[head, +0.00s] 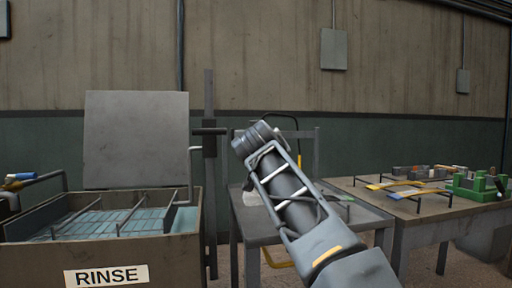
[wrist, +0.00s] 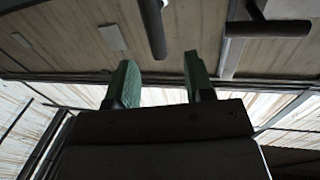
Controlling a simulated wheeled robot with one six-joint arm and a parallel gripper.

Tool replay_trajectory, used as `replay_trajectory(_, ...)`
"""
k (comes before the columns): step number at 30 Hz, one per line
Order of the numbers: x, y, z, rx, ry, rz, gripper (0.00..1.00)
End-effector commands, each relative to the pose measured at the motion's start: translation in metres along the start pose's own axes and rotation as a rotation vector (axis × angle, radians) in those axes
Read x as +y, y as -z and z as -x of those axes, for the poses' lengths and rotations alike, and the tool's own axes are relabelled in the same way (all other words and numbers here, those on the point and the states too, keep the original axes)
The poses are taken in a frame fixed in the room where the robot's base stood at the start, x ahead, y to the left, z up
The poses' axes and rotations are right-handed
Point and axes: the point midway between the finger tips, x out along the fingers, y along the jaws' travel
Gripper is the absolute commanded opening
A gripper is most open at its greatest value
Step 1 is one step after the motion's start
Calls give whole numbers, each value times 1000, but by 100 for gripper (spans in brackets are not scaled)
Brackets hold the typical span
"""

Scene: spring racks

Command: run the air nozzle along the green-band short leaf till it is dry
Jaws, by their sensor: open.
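My gripper (wrist: 158,84) shows in the wrist view with two green-padded fingers apart and nothing between them. In the head view my arm reaches up and left over the middle table, and its fingers cannot be made out. A dark and yellow hose (head: 298,128) curves behind the arm; whether it carries the air nozzle I cannot tell. Flat leaves, one with a yellow band (head: 378,186), lie on the right table, apart from my gripper. I cannot pick out a green-band short leaf in either view.
The rinse tank (head: 105,250) with bars across its water stands at the left, a grey panel (head: 136,140) behind it. A dark post rises beside the tank. The middle table (head: 255,232) is partly behind my arm. A green fixture (head: 478,187) stands on the right table (head: 425,207).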

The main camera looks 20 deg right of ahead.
Motion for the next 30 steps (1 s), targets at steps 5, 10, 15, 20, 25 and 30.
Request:
replay_trajectory(5,0,-1,34,0,2,-1,48)
replay_trajectory(10,0,-1,55,-1,2,0,48)
replay_trajectory(15,0,-1,66,-2,1,-1,48)
replay_trajectory(20,0,-1,68,-2,0,-1,48)
replay_trajectory(25,0,-1,68,-2,0,-1,48)
replay_trajectory(30,0,-1,68,-2,0,-1,48)
